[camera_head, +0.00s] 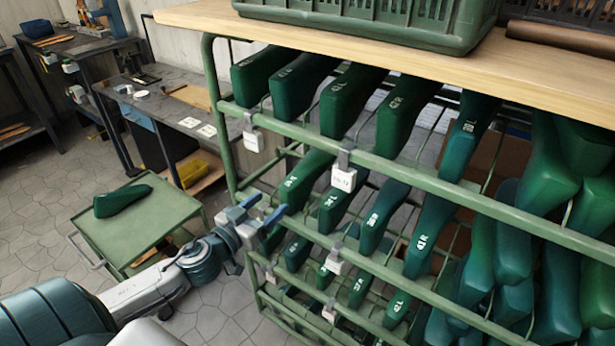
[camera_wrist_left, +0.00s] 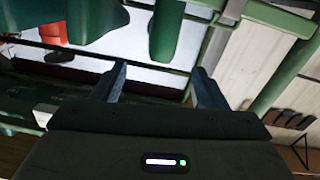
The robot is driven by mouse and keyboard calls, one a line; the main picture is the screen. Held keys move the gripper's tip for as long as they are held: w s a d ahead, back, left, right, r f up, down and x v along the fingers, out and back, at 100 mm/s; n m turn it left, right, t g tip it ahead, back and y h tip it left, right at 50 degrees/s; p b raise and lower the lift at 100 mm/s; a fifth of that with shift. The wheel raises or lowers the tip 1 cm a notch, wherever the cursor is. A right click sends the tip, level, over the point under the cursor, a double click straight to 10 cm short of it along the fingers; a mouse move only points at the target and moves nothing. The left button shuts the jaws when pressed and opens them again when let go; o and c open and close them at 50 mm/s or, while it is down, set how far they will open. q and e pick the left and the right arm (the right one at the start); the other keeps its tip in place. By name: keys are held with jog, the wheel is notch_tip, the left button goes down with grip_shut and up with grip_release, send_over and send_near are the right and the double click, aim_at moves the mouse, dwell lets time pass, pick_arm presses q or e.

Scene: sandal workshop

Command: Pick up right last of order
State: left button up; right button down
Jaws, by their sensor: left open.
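Green shoe lasts fill the tiers of a green rack; one on the top tier (camera_head: 349,98) and one on the tier below (camera_head: 300,181) show pale size marks. I cannot tell which one is the right last of the order. A single dark green last (camera_head: 122,200) lies on the green cart at the left. My left gripper (camera_head: 262,217) is open and empty in front of the rack's left end, near the second tier. In the left wrist view its two fingers (camera_wrist_left: 160,88) stand apart, with green lasts (camera_wrist_left: 166,30) beyond them. My right gripper is not in view.
The green rack (camera_head: 262,118) has rails with white tags (camera_head: 343,179) along its front. A wooden top (camera_head: 400,40) carries a green crate (camera_head: 370,22). The green cart (camera_head: 165,222) stands left of my arm. Workbenches (camera_head: 170,100) stand behind. Tiled floor is open between.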

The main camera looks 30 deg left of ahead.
aim_at(282, 192)
pick_arm(q)
jog(key=shift+w+r+p, duration=0.1)
jog(key=shift+w+p, duration=0.2)
jog(key=shift+w, duration=0.95)
jog(key=shift+w+d, duration=0.2)
jog(key=shift+w, duration=1.6)
jog(key=w, duration=0.3)
jog(key=shift+f+b, duration=0.3)
jog(key=shift+f, duration=0.05)
jog(key=shift+w+d+r, duration=0.1)
jog(key=shift+w+d, duration=0.05)
jog(key=shift+w, duration=0.35)
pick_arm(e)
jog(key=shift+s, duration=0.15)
pick_arm(q)
jog(key=c, duration=1)
jog(key=shift+c, duration=0.4)
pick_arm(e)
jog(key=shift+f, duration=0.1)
